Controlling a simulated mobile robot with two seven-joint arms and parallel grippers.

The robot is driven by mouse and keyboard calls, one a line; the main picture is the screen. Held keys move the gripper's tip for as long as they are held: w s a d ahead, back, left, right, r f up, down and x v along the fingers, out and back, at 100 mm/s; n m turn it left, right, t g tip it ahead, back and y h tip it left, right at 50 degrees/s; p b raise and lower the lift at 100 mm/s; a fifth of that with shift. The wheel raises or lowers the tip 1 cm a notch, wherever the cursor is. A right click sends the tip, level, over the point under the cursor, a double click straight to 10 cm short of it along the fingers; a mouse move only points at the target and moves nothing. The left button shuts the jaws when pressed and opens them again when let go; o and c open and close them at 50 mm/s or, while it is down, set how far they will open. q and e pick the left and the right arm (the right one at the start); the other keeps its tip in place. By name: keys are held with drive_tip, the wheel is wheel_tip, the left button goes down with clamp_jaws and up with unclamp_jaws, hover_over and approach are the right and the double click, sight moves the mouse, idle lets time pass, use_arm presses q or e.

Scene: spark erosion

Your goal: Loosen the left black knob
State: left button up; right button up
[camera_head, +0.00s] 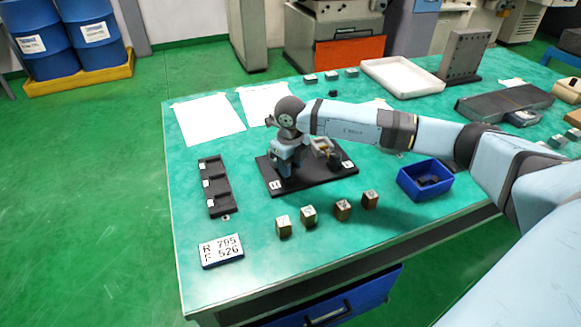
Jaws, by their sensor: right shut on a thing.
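A black base plate (315,178) lies on the green bench and carries a small metal fixture (322,148). My right gripper (287,170) points down over the left part of this plate and is shut at the place of the left black knob. The gripper hides that knob, so its turn and its thread cannot be seen. A dark round knob (334,159) shows on the right part of the plate, apart from the gripper. My left gripper is not in view.
Several brass-coloured blocks (308,216) stand in front of the plate. A blue bin (426,180) stands at right. White sheets (207,118) and a white tray (403,76) lie behind.

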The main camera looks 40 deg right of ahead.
drive_tip(key=n+b, duration=0.1)
drive_tip(key=n, duration=0.2)
drive_tip(key=shift+n, duration=0.4)
drive_tip(key=shift+n+b, duration=0.3)
drive_tip(key=shift+n, duration=0.5)
drive_tip(key=shift+w+n, duration=0.1)
drive_tip(key=shift+n, duration=0.7)
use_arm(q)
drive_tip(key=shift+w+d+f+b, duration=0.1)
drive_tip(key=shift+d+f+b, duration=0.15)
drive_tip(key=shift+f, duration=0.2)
use_arm(e)
drive_tip(key=shift+r+n, duration=0.1)
drive_tip(key=shift+n, duration=0.2)
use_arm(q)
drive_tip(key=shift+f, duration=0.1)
use_arm(e)
drive_tip(key=o, duration=0.9)
use_arm(q)
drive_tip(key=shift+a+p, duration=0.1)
drive_tip(key=shift+p, duration=0.35)
use_arm(e)
wheel_tip(320, 180, up, 14)
drive_tip(key=shift+f, duration=0.1)
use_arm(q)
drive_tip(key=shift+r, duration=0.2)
